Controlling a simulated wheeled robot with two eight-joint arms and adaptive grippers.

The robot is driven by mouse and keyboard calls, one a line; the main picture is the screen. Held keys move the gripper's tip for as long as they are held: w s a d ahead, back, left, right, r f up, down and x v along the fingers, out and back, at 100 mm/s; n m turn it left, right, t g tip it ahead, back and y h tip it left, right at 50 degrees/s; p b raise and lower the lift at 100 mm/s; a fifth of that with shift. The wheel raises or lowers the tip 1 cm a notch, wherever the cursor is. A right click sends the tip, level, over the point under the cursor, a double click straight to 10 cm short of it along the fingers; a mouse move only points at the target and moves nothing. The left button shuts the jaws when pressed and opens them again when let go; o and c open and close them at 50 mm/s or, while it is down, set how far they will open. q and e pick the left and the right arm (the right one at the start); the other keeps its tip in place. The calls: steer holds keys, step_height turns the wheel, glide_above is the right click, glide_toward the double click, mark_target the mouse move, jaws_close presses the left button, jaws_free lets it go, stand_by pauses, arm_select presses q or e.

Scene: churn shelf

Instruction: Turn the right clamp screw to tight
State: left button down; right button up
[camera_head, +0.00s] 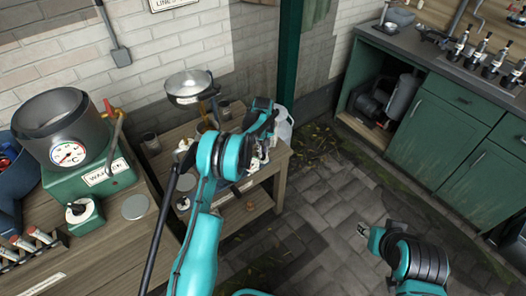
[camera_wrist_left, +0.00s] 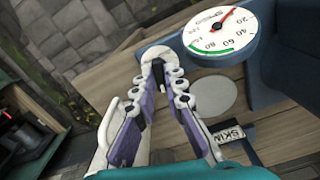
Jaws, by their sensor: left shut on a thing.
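My left gripper (camera_head: 265,140) is at the small wooden stand in the head view, its fingers partly hidden behind the arm. My right gripper (camera_head: 368,238) shows at the lower right, over the paved floor and away from the stand. Its jaw opening is not clear.
A white speed dial (camera_wrist_left: 225,33) stands close to the left gripper, above a grey disc (camera_wrist_left: 208,100) and a SKIM label (camera_wrist_left: 228,137). A metal bowl (camera_head: 188,88) is behind the gripper. A green warmer (camera_head: 93,185) is at left, green cabinets (camera_head: 440,145) at right. The floor between is clear.

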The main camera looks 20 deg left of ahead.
arm_select(q)
steer(key=m, duration=0.4)
steer(key=shift+p, duration=0.35)
steer(key=m, duration=0.3)
steer(key=shift+m, duration=0.3)
steer(key=m, duration=0.4)
steer(key=shift+p, duration=0.4)
steer(key=shift+m, duration=1.8)
steer(key=c, duration=1.6)
jaws_free()
